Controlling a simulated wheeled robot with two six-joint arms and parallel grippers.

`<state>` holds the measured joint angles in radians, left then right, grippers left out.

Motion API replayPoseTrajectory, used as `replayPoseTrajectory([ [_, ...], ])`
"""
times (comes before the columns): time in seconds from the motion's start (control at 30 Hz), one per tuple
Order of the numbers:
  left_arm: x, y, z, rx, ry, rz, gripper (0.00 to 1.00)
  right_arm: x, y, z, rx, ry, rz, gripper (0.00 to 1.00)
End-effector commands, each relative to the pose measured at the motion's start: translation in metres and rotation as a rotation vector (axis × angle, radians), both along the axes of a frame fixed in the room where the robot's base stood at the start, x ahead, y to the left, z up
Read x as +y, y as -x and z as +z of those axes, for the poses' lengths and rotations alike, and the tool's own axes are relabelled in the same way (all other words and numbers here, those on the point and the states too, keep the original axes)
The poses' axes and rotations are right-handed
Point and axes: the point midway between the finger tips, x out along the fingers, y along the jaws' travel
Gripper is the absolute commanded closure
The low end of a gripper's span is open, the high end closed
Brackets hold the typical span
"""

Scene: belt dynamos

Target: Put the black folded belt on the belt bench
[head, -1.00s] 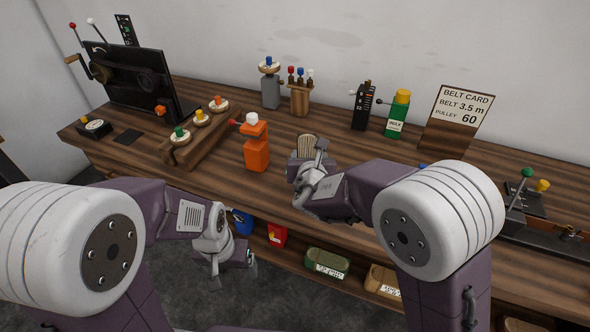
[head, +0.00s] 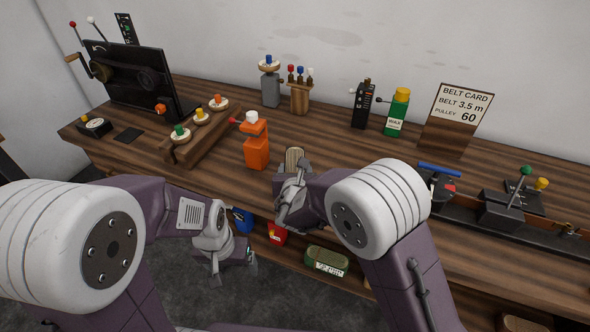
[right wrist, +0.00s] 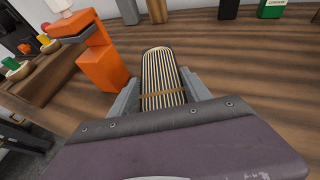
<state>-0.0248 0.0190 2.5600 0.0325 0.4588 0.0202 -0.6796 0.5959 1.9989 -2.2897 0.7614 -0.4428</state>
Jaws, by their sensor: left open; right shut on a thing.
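The black folded belt (head: 294,157) has a dark rim, pale ribs inside and a brown band around it, seen in the right wrist view (right wrist: 163,72). My right gripper (head: 290,175) is shut on it, with a finger on each side. The belt is over the front part of the wooden belt bench (head: 340,150); I cannot tell whether it touches the top. Its near end is hidden by my gripper. My left gripper (head: 236,264) is open and empty, low in front of the bench and its lower shelf.
An orange device (head: 256,150) stands just left of the belt. A wooden rack with knobs (head: 200,130) is further left. A green wax bottle (head: 397,112) and a belt card (head: 458,115) stand at the back. Black fixtures (head: 500,210) occupy the right. Labelled bins (head: 327,262) sit below.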

Motion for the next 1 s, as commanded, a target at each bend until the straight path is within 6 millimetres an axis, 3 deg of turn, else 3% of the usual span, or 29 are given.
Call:
replayPoseTrajectory([
  [0.03,0.000,0.000,-0.003,0.000,0.000,0.000,0.18,0.000,-0.001,0.000,-0.006,-0.001,0.000,1.00],
  [0.07,0.000,0.000,-0.002,0.000,0.000,0.000,0.18,0.000,0.000,-0.002,0.000,0.000,0.000,0.38],
  [0.13,0.000,0.000,-0.002,0.000,0.000,0.000,0.18,0.000,0.000,-0.001,0.000,0.000,0.000,0.22],
  [0.53,0.000,0.000,0.000,0.000,0.000,0.000,0.18,0.000,0.005,0.003,-0.001,-0.001,0.001,0.22],
  [1.0,0.000,0.000,-0.003,0.000,0.000,0.000,0.18,-0.007,0.097,0.042,-0.001,-0.002,0.004,0.22],
])
